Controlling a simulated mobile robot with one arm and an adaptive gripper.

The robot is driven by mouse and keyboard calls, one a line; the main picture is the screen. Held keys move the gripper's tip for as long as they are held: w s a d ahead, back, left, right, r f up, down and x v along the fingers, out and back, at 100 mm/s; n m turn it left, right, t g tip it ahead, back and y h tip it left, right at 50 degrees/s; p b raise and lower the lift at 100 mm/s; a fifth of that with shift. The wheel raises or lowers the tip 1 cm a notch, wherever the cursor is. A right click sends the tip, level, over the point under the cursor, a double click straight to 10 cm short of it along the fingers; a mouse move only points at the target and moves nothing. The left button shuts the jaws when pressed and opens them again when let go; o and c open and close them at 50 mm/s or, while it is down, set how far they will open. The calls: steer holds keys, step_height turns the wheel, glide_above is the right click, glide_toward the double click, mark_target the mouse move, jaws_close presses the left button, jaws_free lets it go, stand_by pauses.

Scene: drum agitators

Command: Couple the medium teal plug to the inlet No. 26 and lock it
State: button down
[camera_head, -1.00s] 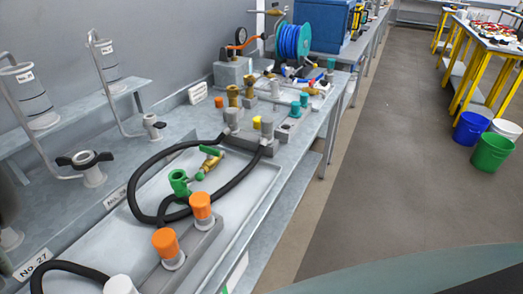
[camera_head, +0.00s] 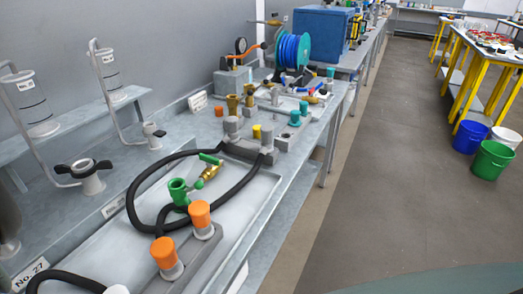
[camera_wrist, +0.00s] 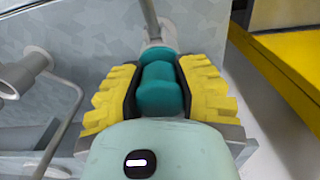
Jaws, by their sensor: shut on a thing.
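In the wrist view my gripper (camera_wrist: 157,70), with yellow ridged fingers, is shut on a teal plug (camera_wrist: 158,92). A light grey collar and a thin grey hose or rod extend beyond the plug. My gripper and this plug are out of the head view. In the head view a grey inlet with a black winged handle (camera_head: 88,178) stands on the bench at left, and a smaller grey inlet (camera_head: 154,136) stands behind it. A label (camera_head: 113,204) beside the hose is too small to read; another label reads No. 27 (camera_head: 30,273).
A tray (camera_head: 240,215) holds a black looped hose (camera_head: 160,165), two orange-capped plugs (camera_head: 199,213) and a green fitting (camera_head: 178,190). Several other fittings stand farther back. Buckets (camera_head: 490,160) stand by a yellow-legged table. The floor between is clear. A yellow edge (camera_wrist: 285,70) shows in the wrist view.

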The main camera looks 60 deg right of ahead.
steer(key=shift+f, duration=0.15)
steer(key=shift+c, duration=2.1)
jaws_free()
steer(key=shift+r+p, duration=0.8)
steer(key=shift+r, duration=3.15)
